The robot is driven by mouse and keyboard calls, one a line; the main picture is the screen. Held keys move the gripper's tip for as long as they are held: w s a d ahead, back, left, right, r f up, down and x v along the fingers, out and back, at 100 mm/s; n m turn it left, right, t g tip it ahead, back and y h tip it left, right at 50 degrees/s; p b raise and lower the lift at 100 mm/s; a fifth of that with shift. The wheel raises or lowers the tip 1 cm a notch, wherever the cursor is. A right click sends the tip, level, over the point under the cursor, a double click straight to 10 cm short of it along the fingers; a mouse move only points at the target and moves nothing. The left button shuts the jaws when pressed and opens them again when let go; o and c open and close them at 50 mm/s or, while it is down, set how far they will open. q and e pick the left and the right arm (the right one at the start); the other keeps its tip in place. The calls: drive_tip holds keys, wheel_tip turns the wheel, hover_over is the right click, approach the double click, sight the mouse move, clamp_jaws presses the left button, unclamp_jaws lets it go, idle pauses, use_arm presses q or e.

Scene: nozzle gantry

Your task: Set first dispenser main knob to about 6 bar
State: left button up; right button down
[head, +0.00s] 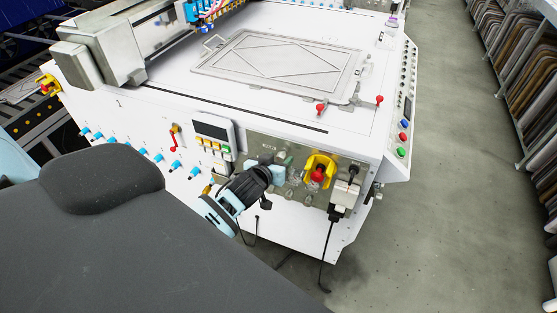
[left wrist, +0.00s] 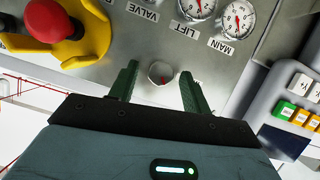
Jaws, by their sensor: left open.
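In the head view my left gripper (head: 278,173) is at the panel (head: 263,142) and hides the knob. My right gripper is not in view.
A red mushroom button (head: 317,175) in a yellow guard is right of my gripper in the head view. Left are a keypad box (head: 212,130) and several blue fittings (head: 176,165). A dark cable (head: 329,245) hangs at the panel's right. The floor to the right is clear.

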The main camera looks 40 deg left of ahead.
use_arm(q)
drive_tip(key=shift+w, duration=0.1)
drive_tip(key=c, duration=1)
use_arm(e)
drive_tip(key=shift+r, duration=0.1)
